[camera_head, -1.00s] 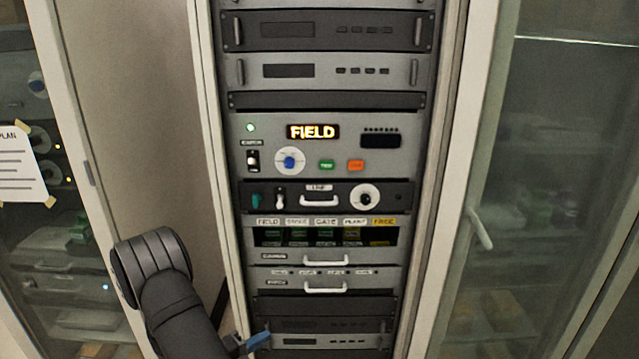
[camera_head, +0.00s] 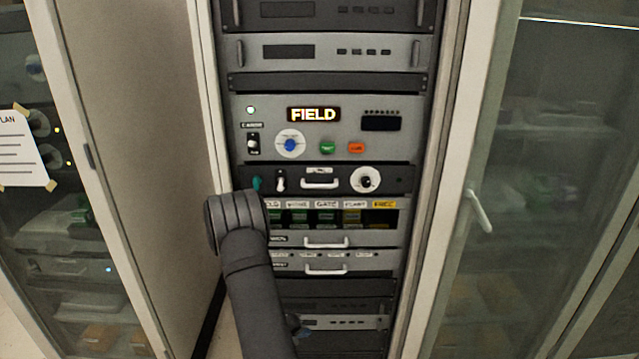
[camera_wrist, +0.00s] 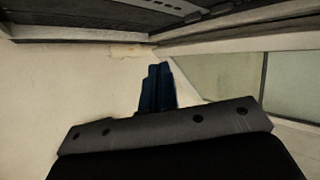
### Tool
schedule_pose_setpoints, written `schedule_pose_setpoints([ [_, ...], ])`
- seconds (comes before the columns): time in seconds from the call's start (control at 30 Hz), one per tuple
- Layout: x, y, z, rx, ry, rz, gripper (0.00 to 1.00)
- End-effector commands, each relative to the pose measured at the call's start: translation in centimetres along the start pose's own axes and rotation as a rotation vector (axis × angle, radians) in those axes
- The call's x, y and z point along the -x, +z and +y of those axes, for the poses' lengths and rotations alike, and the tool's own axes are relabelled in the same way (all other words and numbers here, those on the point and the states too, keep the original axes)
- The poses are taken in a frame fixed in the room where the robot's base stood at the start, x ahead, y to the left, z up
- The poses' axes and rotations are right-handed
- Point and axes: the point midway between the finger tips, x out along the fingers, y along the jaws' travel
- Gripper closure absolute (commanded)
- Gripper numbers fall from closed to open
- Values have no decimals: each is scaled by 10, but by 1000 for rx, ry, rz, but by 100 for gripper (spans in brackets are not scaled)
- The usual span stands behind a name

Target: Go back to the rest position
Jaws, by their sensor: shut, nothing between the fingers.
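My gripper shows in the wrist view as two blue fingers (camera_wrist: 157,88) pressed together, with nothing between them. Behind them are a pale wall and the underside of a dark unit. In the head view my dark arm rises from the bottom, left of centre, in front of the rack's lower left part. A small bit of blue, partly hidden behind the arm, shows near the lower units; the fingertips cannot be made out there. The rack panel (camera_head: 335,170) has a lit FIELD display (camera_head: 313,115), a blue knob (camera_head: 290,145), a green button (camera_head: 327,147) and an orange button (camera_head: 356,148).
A labelled row of slots (camera_head: 335,218) and drawers with white handles (camera_head: 326,243) sit below the panel. My arm covers their left end. A glass door (camera_head: 555,180) with a handle (camera_head: 479,211) stands at right. A paper plan (camera_head: 20,150) hangs at left.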

Motion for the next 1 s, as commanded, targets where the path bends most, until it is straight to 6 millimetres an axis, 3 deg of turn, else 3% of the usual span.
schedule_pose_setpoints([
  [0.3,-23,-8,1,-78,117,28,100],
  [1.0,-24,-8,2,-86,131,30,100],
])
